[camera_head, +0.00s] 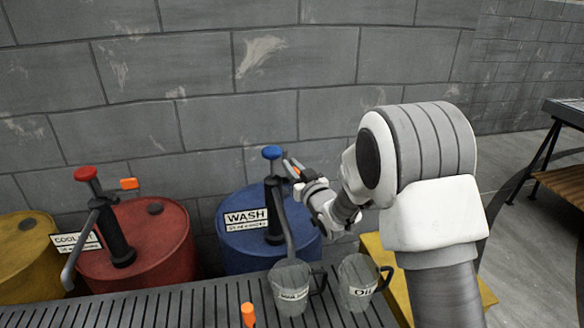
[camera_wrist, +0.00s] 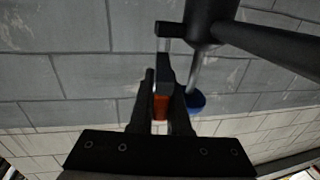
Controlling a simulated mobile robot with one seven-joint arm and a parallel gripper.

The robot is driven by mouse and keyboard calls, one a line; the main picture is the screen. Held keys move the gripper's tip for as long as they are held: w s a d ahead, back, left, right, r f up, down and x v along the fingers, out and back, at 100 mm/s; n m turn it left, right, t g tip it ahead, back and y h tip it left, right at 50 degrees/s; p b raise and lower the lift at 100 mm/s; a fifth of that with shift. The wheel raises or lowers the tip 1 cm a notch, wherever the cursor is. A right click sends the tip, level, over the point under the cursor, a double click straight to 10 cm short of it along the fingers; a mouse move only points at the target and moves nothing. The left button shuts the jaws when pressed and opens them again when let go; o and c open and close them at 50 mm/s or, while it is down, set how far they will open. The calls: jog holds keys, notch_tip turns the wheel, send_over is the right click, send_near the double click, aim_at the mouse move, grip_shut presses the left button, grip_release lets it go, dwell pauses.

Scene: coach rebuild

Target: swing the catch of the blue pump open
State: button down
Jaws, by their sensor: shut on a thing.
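The blue pump stands on the blue drum marked WASH (camera_head: 240,255), with a dark column (camera_head: 273,210) and a blue knob (camera_head: 272,152) on top. My gripper (camera_head: 293,168) is at the right side of the pump's head. Its two dark fingers (camera_wrist: 163,112) are shut on the orange-tipped catch (camera_wrist: 160,104), whose dark bar runs up to the pump body in the wrist view. The blue knob also shows there (camera_wrist: 196,103), right of the fingers. In the head view only a little orange shows at the fingers.
A red drum (camera_head: 165,235) with a red-knobbed pump (camera_head: 110,225) and its own orange catch (camera_head: 129,184) stands left. A yellow drum (camera_head: 22,255) is farther left. Two grey jugs (camera_head: 290,290) (camera_head: 357,285) and an orange-topped item (camera_head: 248,314) stand in front on the slatted bench (camera_head: 150,310).

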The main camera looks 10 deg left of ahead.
jog(key=shift+w+d+f+n+g+y+b, duration=0.15)
jog(key=shift+n+g+y+b, duration=0.2)
jog(key=shift+b, duration=0.25)
jog(key=shift+n+g+y+b, duration=0.3)
jog(key=shift+n+g+y, duration=0.05)
jog(key=shift+y, duration=0.2)
jog(key=c, duration=0.9)
grip_release()
jog(key=v, duration=1.7)
jog(key=shift+d+r+p, duration=0.15)
jog(key=shift+r+p, duration=0.1)
jog(key=shift+p, duration=0.15)
